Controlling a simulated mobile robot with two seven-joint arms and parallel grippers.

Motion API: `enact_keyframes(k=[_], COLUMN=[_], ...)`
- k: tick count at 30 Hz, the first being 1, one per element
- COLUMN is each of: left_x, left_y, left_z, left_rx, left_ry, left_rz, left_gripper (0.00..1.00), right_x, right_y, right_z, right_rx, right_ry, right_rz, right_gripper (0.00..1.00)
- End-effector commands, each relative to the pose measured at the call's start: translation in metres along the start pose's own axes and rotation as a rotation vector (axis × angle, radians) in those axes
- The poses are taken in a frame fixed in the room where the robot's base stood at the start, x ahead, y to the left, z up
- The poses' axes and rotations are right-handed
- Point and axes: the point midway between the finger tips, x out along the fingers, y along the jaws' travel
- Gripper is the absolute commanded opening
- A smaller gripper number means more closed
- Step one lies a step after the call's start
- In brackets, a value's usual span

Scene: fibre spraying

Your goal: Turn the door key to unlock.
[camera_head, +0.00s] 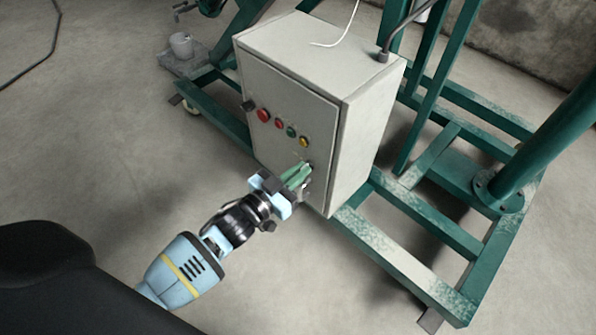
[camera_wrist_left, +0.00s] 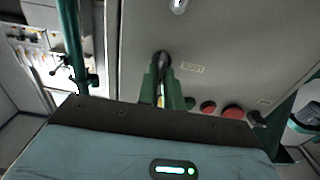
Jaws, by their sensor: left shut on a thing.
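The grey control cabinet (camera_head: 331,130) stands on a green frame, its door (camera_head: 275,100) facing my left arm. My left gripper (camera_head: 305,168) is at the lower right part of the door, its green fingers pointing at it. In the left wrist view the two green fingers (camera_wrist_left: 162,85) are shut on the dark door key (camera_wrist_left: 163,62), which sits at the door face. The key is mostly hidden by the fingers in the head view. My right gripper is not in view.
Red, green and yellow buttons (camera_head: 291,132) and a dark knob (camera_head: 248,106) sit on the door above the gripper. Green frame beams (camera_head: 400,250) run right of the cabinet. A small metal pot (camera_head: 181,45) stands behind left. Concrete floor (camera_head: 100,130) is clear at left.

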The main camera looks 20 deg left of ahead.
Motion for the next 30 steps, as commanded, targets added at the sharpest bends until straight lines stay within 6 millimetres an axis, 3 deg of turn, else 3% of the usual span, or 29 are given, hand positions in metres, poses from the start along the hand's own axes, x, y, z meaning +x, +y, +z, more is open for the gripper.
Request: enact_keyframes(k=[11,30], left_x=[0.000,0.000], left_y=[0.001,0.005], left_z=[-0.001,0.002], left_rx=[0.087,0.650], left_ry=[0.000,0.000], left_rz=[0.000,0.000], left_gripper=[0.00,0.00], right_x=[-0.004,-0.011], right_y=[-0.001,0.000], right_z=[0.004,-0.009], right_rx=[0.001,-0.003], right_ry=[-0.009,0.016], right_rz=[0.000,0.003], right_gripper=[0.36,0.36])
